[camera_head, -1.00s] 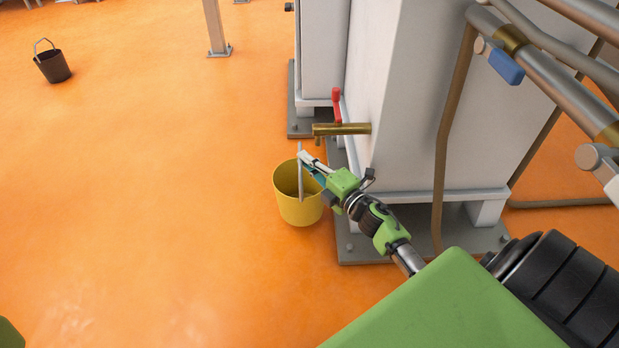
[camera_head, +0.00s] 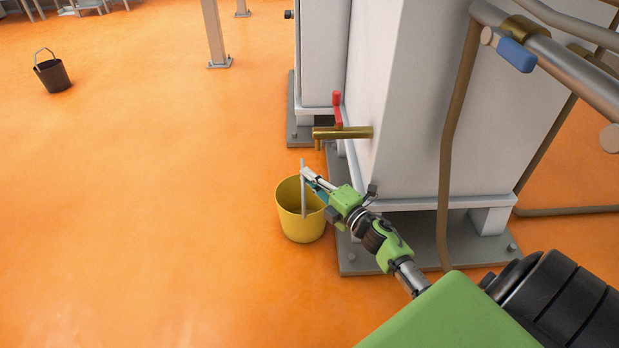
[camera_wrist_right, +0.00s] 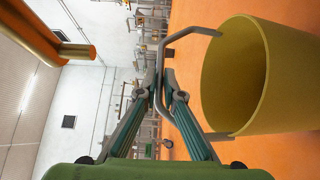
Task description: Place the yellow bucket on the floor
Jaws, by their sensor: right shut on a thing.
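The yellow bucket (camera_head: 300,222) is in the middle of the head view, upright, just left of the white machine's base. Its grey handle stands up and my right gripper (camera_head: 308,176) is shut on it. The right wrist view shows the bucket (camera_wrist_right: 277,85) at the right and its handle (camera_wrist_right: 159,75) between the fingers of my right gripper (camera_wrist_right: 158,88). I cannot tell whether the bucket's bottom touches the orange floor (camera_head: 170,220). My left gripper is not in view.
A brass tap (camera_head: 342,132) with a red lever sticks out of the white machine (camera_head: 420,100) above and behind the bucket. A dark bucket (camera_head: 52,74) stands far left. A grey post (camera_head: 214,35) stands at the back.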

